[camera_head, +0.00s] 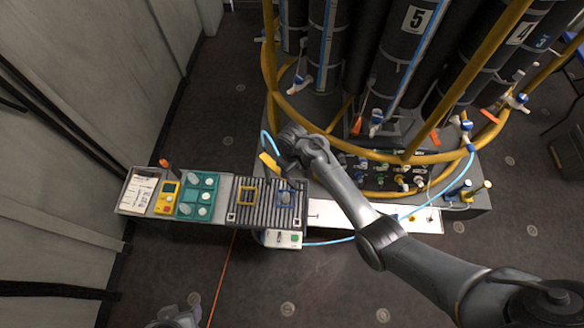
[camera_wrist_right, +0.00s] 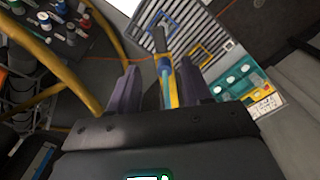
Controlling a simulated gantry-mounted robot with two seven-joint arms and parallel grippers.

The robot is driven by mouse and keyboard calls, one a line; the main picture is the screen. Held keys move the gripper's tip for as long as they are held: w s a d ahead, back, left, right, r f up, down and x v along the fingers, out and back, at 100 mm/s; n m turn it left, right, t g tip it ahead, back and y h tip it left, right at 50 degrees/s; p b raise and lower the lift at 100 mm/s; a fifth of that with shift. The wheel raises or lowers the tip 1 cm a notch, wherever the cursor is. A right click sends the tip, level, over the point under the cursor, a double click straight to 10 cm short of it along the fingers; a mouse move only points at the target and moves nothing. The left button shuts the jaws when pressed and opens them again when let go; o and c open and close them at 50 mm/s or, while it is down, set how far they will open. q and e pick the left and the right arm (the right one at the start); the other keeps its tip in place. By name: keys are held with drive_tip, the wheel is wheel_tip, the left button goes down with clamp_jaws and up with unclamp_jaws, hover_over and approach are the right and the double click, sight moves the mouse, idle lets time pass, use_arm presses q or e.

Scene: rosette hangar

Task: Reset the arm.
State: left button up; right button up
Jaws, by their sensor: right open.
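My right arm reaches in from the lower right in the head view, and its gripper (camera_head: 280,165) is above the slatted part of the side tray. In the right wrist view the gripper (camera_wrist_right: 165,85) is open, with its two purple fingers apart. A yellow, blue and black piece (camera_wrist_right: 164,72) shows between the fingers, with gaps on both sides. In the head view a yellow piece (camera_head: 268,160) and a light-blue hose (camera_head: 265,140) show beside the gripper. A grey shape at the bottom left may be part of my left arm; no left fingers show.
The side tray (camera_head: 224,188) holds a yellow meter (camera_head: 167,198), a teal box (camera_head: 198,196), a paper card (camera_head: 139,194), and yellow and blue square frames. Numbered black cylinders (camera_head: 405,50) stand behind a yellow rail (camera_head: 340,148). A wall is at left; open floor lies in front.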

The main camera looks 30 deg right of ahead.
idle(0.3)
drive_tip(key=s+d+f+g+p, duration=0.1)
drive_tip(key=s+f, duration=0.4)
drive_tip(key=s, duration=0.8)
drive_tip(key=s+d+f+g+p, duration=0.15)
drive_tip(key=s+f, duration=0.35)
drive_tip(key=s, duration=0.7)
drive_tip(key=s+r+t, duration=0.2)
drive_tip(key=s+r, duration=0.5)
drive_tip(key=r, duration=0.1)
drive_tip(key=w+r+t, duration=0.1)
drive_tip(key=r+t, duration=0.1)
drive_tip(key=r, duration=0.7)
drive_tip(key=w+a+r+m+t, duration=0.1)
drive_tip(key=w+r+t, duration=0.1)
drive_tip(key=r, duration=0.6)
drive_tip(key=shift+w+a+r+p, duration=0.25)
drive_tip(key=shift+r+p, duration=0.05)
drive_tip(key=shift+r, duration=0.05)
